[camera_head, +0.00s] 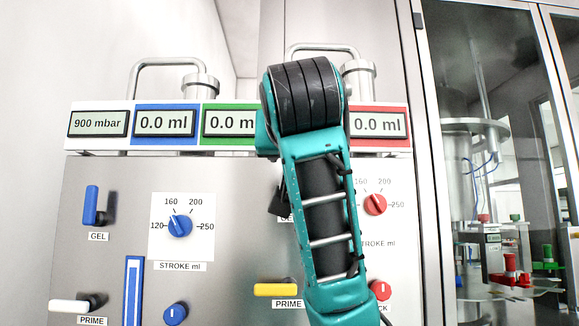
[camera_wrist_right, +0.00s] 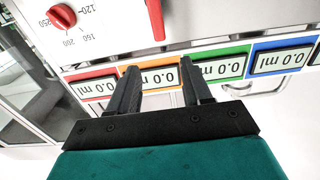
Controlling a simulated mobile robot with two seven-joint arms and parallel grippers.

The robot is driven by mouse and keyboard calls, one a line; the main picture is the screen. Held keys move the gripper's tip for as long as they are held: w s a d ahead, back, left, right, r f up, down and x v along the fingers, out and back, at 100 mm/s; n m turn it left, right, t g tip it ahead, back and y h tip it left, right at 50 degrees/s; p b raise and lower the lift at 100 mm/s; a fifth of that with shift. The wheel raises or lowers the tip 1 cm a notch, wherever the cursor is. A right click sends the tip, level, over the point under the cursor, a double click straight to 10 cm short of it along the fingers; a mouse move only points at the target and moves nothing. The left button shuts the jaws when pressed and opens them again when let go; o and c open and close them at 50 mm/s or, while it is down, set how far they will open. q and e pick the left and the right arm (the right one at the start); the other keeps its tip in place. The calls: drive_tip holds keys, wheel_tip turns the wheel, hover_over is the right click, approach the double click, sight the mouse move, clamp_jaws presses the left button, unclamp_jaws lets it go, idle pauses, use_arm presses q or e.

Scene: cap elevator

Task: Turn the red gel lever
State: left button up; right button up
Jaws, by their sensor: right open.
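A red lever (camera_wrist_right: 155,18) shows upright at the top of the right wrist view, its upper end cut off by the frame edge. It looks like the red gel lever, though no label for it shows there. My right gripper (camera_wrist_right: 160,68) is open, with its two black fingers apart and nothing between them. The red lever lies beyond the fingertips, apart from them. In the head view my teal right arm covers the panel middle and hides the red lever. A partly covered GEL label (camera_head: 287,218) shows beside the arm. My left gripper is not in view.
The panel has a red stroke knob (camera_head: 375,204), a blue stroke knob (camera_head: 180,226), a blue gel lever (camera_head: 91,204) and a yellow prime lever (camera_head: 276,290). A display row (camera_head: 165,123) juts above. A glass cabinet (camera_head: 480,60) stands right.

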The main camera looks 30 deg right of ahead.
drive_tip(key=p+x, duration=0.2)
drive_tip(key=x, duration=1)
drive_tip(key=shift+w+f+p, duration=0.15)
drive_tip(key=shift+f+p, duration=0.1)
drive_tip(key=shift+p, duration=0.15)
drive_tip(key=shift+d, duration=0.1)
clamp_jaws()
